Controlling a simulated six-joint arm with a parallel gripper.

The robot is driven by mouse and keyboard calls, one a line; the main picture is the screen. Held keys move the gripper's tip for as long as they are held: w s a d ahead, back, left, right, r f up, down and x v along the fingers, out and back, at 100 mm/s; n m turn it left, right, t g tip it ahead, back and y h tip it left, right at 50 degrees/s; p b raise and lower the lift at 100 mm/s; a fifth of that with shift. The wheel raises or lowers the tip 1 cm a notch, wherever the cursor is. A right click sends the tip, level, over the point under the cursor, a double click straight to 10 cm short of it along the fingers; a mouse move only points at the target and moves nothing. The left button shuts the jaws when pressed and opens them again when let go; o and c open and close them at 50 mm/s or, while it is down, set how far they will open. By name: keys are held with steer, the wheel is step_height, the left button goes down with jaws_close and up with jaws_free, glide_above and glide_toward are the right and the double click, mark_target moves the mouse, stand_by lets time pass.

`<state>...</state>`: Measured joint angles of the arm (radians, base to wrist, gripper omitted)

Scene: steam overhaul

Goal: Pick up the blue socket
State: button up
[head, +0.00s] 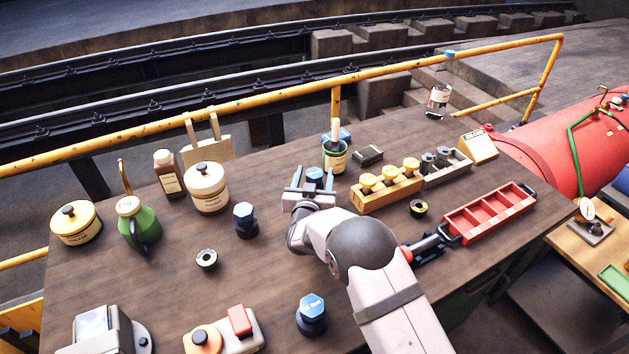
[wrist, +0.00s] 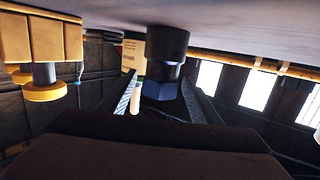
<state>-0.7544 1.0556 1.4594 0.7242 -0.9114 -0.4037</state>
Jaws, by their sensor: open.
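A socket with a blue hexagonal end (head: 315,174) stands between the fingers of my gripper (head: 313,182) near the middle of the bench. In the wrist view, which looks upside down, the socket (wrist: 164,60) has a dark round body and a dark blue hex part. It lies between and beyond my gripper's two fingertips (wrist: 163,92), with gaps seen beside it. My gripper is open; contact with the socket cannot be told. A dark navy socket (head: 245,220) stands to the left, and another with a light blue top (head: 312,314) stands at the front.
A green tin (head: 335,158) stands just behind my gripper. A yellow block with knobs (head: 388,194) is to the right, with a red tray (head: 490,214) beyond. A white jar (head: 207,190) stands left. Bare bench lies between the navy socket and my gripper.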

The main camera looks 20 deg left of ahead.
steer(key=shift+c, duration=0.6)
jaws_close()
steer(key=shift+r, duration=0.1)
steer(key=shift+r, duration=0.15)
step_height(320, 180, up, 10)
steer(key=shift+f+b, duration=0.1)
steer(key=shift+b, duration=0.9)
